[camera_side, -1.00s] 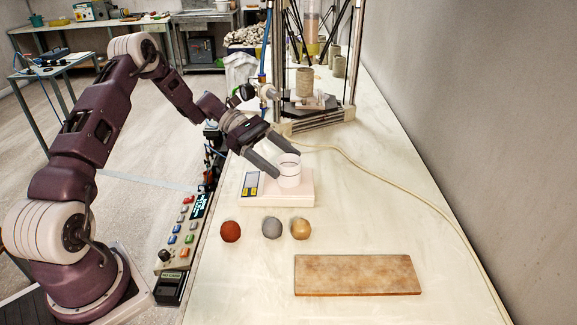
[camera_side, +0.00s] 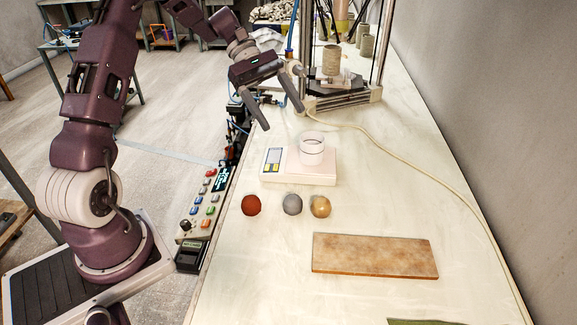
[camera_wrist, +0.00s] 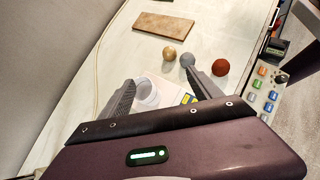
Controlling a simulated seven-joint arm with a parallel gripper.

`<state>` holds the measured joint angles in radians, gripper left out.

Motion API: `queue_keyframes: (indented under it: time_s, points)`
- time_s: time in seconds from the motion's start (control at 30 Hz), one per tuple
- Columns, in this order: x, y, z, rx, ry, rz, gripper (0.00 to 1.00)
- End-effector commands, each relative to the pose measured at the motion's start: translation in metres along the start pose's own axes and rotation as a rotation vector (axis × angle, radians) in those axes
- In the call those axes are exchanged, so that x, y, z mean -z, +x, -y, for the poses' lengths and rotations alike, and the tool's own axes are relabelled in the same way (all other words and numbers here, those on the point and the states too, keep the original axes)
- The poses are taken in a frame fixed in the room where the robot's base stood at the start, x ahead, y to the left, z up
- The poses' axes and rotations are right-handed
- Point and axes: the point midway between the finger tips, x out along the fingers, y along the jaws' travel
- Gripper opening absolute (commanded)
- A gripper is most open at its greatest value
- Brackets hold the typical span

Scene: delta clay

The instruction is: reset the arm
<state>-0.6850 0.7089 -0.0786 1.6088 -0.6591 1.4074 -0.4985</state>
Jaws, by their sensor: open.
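My gripper (camera_side: 283,117) is open and empty, raised above the table behind the scale in the side view. In the wrist view its two grey fingers (camera_wrist: 160,88) are spread apart, with the cup seen between them and below. The white cup (camera_side: 311,149) stands upright on the white scale (camera_side: 298,170), and it also shows in the wrist view (camera_wrist: 148,94). The fingers are clear of the cup in the side view. Part of the scale is hidden behind my gripper in the wrist view.
A red ball (camera_side: 251,205), a grey ball (camera_side: 292,204) and a tan ball (camera_side: 320,207) lie in front of the scale. A brown board (camera_side: 375,256) lies nearer. A framed machine (camera_side: 340,80) stands behind. A button panel (camera_side: 205,205) borders the left edge. A hose (camera_side: 420,164) crosses the right side.

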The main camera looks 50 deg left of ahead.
Motion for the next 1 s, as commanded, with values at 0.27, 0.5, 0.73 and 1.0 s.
queue_keyframes:
  time_s: [0.27,0.5,0.73,1.0]
  points:
    - [-0.148,0.018,0.108,0.275,0.762,-0.529,0.73]
    - [-0.174,0.02,0.204,0.389,1.351,-0.864,0.73]
    - [-0.17,0.021,0.227,0.41,1.524,-0.96,0.73]
    - [-0.17,0.021,0.227,0.409,1.519,-0.959,0.73]
